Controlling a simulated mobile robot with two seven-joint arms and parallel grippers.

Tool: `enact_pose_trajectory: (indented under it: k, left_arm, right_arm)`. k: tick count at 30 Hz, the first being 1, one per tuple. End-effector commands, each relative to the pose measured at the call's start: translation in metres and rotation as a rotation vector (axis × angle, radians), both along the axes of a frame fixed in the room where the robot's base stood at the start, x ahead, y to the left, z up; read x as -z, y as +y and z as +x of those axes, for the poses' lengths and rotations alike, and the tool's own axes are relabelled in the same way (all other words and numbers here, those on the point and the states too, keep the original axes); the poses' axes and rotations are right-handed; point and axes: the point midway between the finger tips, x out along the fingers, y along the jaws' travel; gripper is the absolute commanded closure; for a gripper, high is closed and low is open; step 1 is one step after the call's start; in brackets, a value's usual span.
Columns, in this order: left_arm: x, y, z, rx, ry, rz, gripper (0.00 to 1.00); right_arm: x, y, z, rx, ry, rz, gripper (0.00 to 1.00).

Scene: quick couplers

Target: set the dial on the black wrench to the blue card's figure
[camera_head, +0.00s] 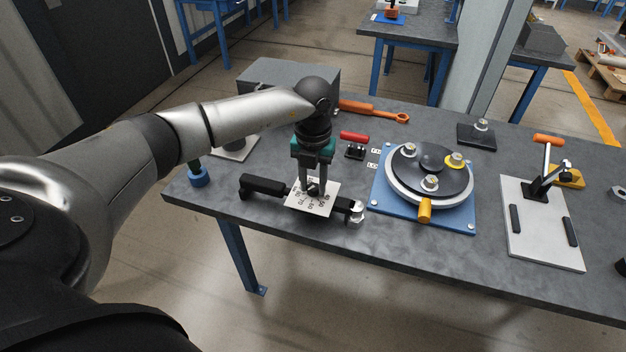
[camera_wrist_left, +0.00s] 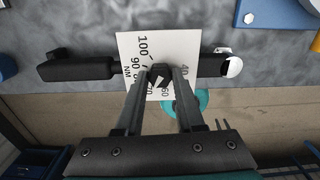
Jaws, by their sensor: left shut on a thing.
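The black wrench (camera_head: 262,186) lies across the front left of the table, with its silver head (camera_head: 357,211) at the right end. A white dial plate (camera_head: 310,203) with black numbers sits on it; in the left wrist view the plate (camera_wrist_left: 185,45) shows 100, 90 and other figures, some hidden by my fingers. My left gripper (camera_head: 313,187) points down and is shut on the small black dial knob (camera_wrist_left: 160,76) at the plate's middle. The knob's exact setting is hard to read. I cannot make out a blue card in either view. My right gripper is not in view.
A blue plate with a round turntable (camera_head: 430,175) stands right of the wrench. An orange wrench (camera_head: 372,110), a red-handled tool (camera_head: 354,136) and a grey box (camera_head: 290,73) lie behind. A toggle clamp on a pale plate (camera_head: 540,225) is farther right. The table's front edge is close.

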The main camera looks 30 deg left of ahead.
Motion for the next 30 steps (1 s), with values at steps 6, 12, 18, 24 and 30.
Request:
enact_pose_trajectory:
  k: [6, 12, 18, 24, 30]
  left_arm:
    - [-0.0008, 0.0, 0.0007, -0.01, -0.002, 0.0, 1.0]
    - [-0.0007, 0.0, 0.0007, -0.009, -0.002, 0.0, 1.0]
    - [-0.0006, 0.0001, 0.0006, -0.009, -0.002, 0.0, 0.45]
    - [-0.0003, 0.0001, 0.0003, -0.008, -0.001, 0.0, 0.32]
    - [-0.002, 0.0002, 0.0004, -0.008, -0.001, 0.0, 0.32]
  right_arm:
    - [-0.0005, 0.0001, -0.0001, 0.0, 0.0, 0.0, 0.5]
    - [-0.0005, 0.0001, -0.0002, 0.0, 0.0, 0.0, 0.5]
    - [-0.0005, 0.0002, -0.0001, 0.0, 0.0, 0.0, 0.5]
    - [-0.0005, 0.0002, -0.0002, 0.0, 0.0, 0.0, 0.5]
    - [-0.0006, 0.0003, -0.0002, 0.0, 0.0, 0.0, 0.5]
